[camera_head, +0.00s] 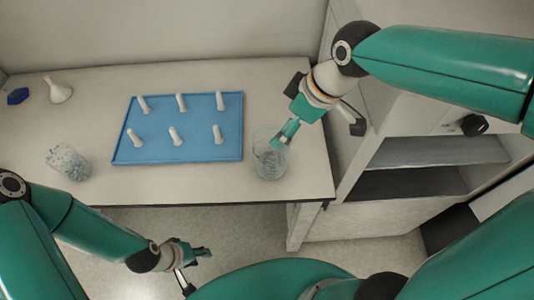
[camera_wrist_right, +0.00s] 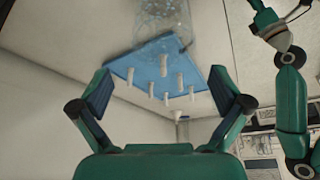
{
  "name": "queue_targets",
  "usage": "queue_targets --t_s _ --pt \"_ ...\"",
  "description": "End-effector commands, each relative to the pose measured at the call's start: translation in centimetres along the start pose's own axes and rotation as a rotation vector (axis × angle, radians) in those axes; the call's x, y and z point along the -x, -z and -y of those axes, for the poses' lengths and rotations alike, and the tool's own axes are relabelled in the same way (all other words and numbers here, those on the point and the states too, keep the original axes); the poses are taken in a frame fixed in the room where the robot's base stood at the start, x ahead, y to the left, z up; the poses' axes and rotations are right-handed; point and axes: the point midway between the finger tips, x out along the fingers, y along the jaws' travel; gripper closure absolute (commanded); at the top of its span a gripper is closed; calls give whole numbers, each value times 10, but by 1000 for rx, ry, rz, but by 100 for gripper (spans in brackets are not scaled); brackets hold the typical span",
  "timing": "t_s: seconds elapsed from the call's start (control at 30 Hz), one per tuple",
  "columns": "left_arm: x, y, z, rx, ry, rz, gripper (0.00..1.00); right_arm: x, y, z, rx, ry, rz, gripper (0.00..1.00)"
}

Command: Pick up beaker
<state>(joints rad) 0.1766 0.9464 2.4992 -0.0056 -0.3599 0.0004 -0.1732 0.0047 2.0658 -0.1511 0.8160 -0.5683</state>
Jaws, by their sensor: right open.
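A clear glass beaker (camera_head: 270,165) stands upright near the right end of the table. It also shows at the top of the right wrist view (camera_wrist_right: 165,20), see-through, beyond my fingertips and roughly centred between them. My right gripper (camera_head: 320,128) is at the beaker's upper right side with its fingers spread. One green finger overlaps the beaker's rim in the head view; I cannot tell if it touches. In the right wrist view both fingers (camera_wrist_right: 160,92) are wide apart with nothing between them. My left gripper (camera_head: 196,267) is in front of the table, low, open and empty.
A blue tray (camera_head: 150,155) with several white pegs lies left of the beaker. A second glass vessel (camera_head: 68,163) stands at the table's left front, with a white flask (camera_head: 60,90) and a blue object (camera_head: 18,96) behind. An open-shelved cabinet (camera_head: 420,180) stands right of the table.

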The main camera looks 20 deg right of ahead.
Motion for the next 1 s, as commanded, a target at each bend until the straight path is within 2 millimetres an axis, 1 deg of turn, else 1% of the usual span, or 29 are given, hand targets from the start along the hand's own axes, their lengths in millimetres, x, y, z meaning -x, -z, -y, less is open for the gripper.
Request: queue_targets --t_s 0.03,0.13,0.2,0.47,0.63,0.7,0.8,1.0 --pt "0 0 0 0 0 0 60 -12 -1 1 -1 3 5 0" --pt "0 0 0 0 0 0 60 -28 -1 0 -2 2 4 0" --pt "0 0 0 0 0 0 60 -35 -1 0 -3 1 3 0" --pt "3 0 -1 0 0 0 60 -51 -1 1 -3 1 3 0" --pt "10 0 -4 0 0 0 60 -75 0 4 -3 3 4 0" --pt "9 0 -3 0 0 0 60 -85 0 3 -2 1 4 0" --pt "9 0 -3 0 0 0 60 -93 0 3 -2 0 2 0" --pt "9 0 -3 0 0 0 60 -94 0 3 -3 -2 -1 0"
